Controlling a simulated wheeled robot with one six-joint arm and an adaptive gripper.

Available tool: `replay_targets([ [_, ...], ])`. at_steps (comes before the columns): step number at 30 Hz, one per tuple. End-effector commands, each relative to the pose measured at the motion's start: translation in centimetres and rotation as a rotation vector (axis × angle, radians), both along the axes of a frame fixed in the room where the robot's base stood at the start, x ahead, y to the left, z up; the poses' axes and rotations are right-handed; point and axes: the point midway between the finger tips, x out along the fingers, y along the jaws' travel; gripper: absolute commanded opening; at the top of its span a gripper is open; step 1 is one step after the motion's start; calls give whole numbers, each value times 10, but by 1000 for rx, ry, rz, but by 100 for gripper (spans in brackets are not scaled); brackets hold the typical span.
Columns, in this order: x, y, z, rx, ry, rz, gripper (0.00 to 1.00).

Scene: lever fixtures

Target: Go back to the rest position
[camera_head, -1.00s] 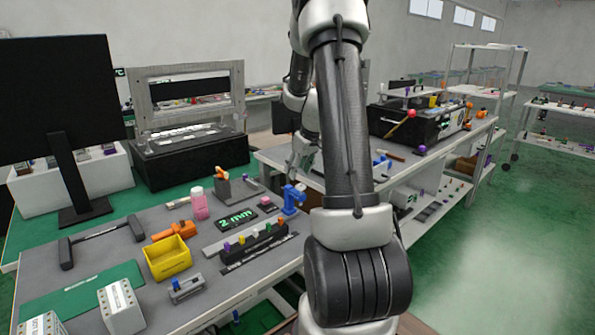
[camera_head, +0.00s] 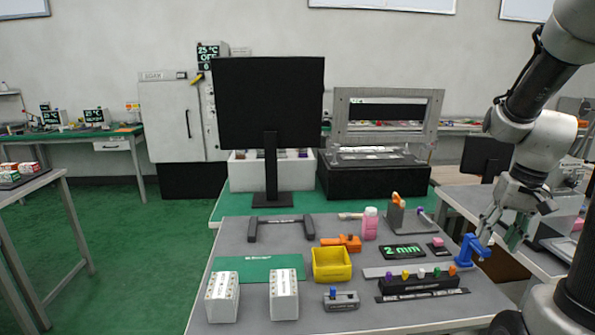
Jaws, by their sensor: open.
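My gripper (camera_head: 503,226) is at the right of the head view, fingers pointing down and apart, with nothing seen between them. It is close to a blue fixture (camera_head: 468,250) at the right edge of the grey-topped table (camera_head: 230,250). Whether a finger touches the blue fixture cannot be told from this view. My arm comes down from the upper right corner.
Green floor (camera_head: 110,260) is free at the left.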

Motion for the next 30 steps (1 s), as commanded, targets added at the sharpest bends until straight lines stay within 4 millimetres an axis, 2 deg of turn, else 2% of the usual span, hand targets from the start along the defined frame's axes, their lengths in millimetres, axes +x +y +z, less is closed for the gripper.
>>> replay_targets([
  [1, -17, 15, 15, -17, -2, 11, 46],
  [6, -74, 56, 52, -84, -31, 65, 46],
  [9, -99, 73, 66, -124, -85, 129, 46],
  [12, -114, 86, 78, -154, -162, 199, 46],
  [19, -119, 106, 102, -169, -305, 287, 46],
  [30, -118, 109, 103, -167, -309, 301, 46],
])
